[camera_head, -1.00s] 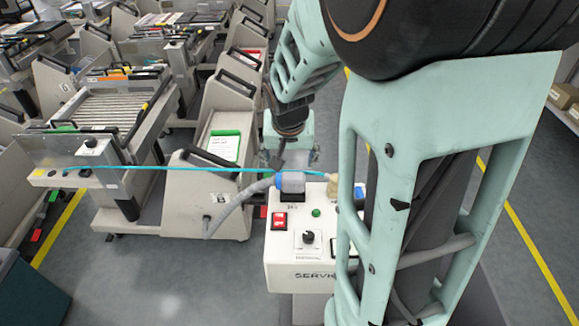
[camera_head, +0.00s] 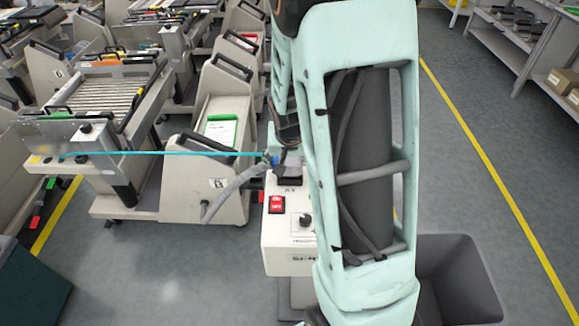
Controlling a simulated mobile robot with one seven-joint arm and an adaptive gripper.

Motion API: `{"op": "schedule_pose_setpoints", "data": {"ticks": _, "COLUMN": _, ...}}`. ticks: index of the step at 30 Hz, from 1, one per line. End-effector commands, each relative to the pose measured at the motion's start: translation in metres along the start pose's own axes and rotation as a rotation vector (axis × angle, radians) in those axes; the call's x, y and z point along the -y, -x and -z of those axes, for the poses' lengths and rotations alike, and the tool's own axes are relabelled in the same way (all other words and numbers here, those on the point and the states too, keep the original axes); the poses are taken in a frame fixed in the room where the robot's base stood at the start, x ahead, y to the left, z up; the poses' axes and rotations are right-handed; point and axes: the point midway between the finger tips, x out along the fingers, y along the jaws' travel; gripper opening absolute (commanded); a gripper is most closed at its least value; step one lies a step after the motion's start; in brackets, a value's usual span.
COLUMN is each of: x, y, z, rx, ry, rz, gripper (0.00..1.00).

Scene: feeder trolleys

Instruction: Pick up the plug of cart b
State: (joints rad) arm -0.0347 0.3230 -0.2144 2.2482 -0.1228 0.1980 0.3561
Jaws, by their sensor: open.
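A grey cable (camera_head: 236,185) rises from the low side of the grey cart in the middle (camera_head: 180,192) to a blue plug (camera_head: 272,160) above the back edge of the service box (camera_head: 287,258). Only a small part of the plug shows; the rest is hidden at my gripper and arm. My gripper (camera_head: 286,166) is open and points down beside the plug, above the dark X1 socket (camera_head: 289,182). Whether its fingers touch the plug cannot be told. The cart's letter is too small to read.
A thin cyan line (camera_head: 160,153) runs from the left cart's panel (camera_head: 65,145) to the plug. The box has a red switch (camera_head: 276,204) and a knob (camera_head: 305,220). A grey bin (camera_head: 465,285) stands front right. Floor is clear at right.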

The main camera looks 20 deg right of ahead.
Motion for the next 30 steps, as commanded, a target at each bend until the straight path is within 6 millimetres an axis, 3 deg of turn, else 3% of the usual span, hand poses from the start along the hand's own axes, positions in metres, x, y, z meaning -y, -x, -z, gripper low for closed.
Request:
{"op": "schedule_pose_setpoints", "data": {"ticks": 3, "x": -0.0003, "y": -0.0100, "z": 0.0003, "rx": 0.000, "ry": -0.001, "rz": 0.000, "gripper": 0.68}}
{"op": "schedule_pose_setpoints", "data": {"ticks": 12, "x": 0.0003, "y": -0.0120, "z": 0.0008, "rx": -0.002, "ry": 0.000, "rz": 0.001, "gripper": 0.67}}
{"op": "schedule_pose_setpoints", "data": {"ticks": 27, "x": 0.0002, "y": -0.0119, "z": 0.0006, "rx": -0.001, "ry": 0.000, "rz": 0.001, "gripper": 0.12}}
{"op": "schedule_pose_setpoints", "data": {"ticks": 30, "x": 0.0003, "y": -0.0116, "z": 0.0012, "rx": -0.003, "ry": 0.000, "rz": 0.001, "gripper": 0.07}}
